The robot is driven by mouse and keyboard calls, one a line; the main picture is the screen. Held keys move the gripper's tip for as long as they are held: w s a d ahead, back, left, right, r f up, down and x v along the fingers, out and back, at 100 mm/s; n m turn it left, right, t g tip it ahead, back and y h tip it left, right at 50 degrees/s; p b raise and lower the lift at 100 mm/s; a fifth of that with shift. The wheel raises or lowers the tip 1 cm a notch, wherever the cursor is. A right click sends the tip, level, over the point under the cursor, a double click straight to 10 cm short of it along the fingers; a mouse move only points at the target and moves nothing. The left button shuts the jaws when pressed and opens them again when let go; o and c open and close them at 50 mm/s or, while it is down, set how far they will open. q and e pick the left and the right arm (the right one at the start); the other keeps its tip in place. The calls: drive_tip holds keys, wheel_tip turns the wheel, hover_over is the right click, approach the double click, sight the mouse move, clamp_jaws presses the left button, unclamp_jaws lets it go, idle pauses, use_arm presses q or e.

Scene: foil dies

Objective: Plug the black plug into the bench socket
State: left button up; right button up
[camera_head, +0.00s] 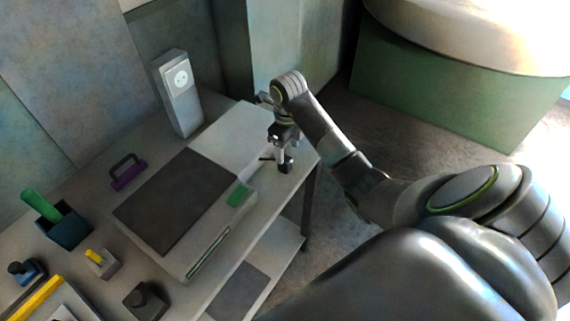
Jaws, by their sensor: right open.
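The bench socket is a round white outlet (181,78) on the upper front of a grey upright box (180,95) at the back of the bench. A small black block, which looks like the black plug (286,166), is at the bench's right end. A short dark piece, perhaps its cord, shows to its left. My right gripper (285,151) points down just above the black block and is open. I cannot tell whether its fingers are beside the block or only over it. My left gripper is not in view.
A purple handled block (127,174), a dark holder with a green handle (43,205) and other small tools stand left. Bare bench surrounds the socket box's foot.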

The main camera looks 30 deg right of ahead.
drive_tip(key=f, duration=0.1)
drive_tip(key=f+p, duration=0.1)
drive_tip(key=f, duration=0.2)
drive_tip(key=shift+w+a+f+p, duration=0.15)
drive_tip(key=shift+a+f+p, duration=0.15)
drive_tip(key=shift+a+f, duration=0.05)
drive_tip(key=shift+f, duration=0.3)
drive_tip(key=c, duration=1)
drive_tip(key=shift+r, duration=0.1)
wheel_tip(320, 180, up, 5)
drive_tip(key=shift+w+r+b, duration=0.1)
drive_tip(key=shift+r+b, duration=0.1)
drive_tip(key=shift+b, duration=0.6)
wheel_tip(320, 180, up, 4)
drive_tip(key=p, duration=0.4)
drive_tip(key=shift+f, duration=0.25)
drive_tip(key=shift+r+p, duration=0.5)
